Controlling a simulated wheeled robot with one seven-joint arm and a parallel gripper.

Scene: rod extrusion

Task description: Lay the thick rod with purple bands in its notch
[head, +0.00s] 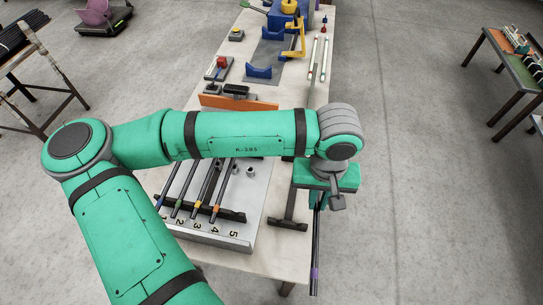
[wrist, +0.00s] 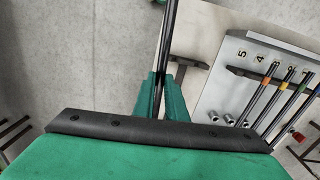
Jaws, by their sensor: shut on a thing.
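My gripper (head: 318,203) is shut on a dark rod with a purple band (head: 315,272), to the right of the table. The rod also shows in the wrist view (wrist: 170,40), running up between the green fingers (wrist: 160,100). In the head view it slants down past the table's right edge. The grey rack (head: 200,232) has numbers along its front edge. Rods with orange (wrist: 265,80), yellow (wrist: 288,74) and green (wrist: 304,88) bands lie across its dark notched bar (wrist: 250,75). No rod lies by number 5. My arm hides part of the rack in the head view.
A dark T-shaped stand (head: 289,223) is on the table (head: 268,258) right of the rack. An orange panel (head: 238,103) and blue holders (head: 259,71) stand farther back.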

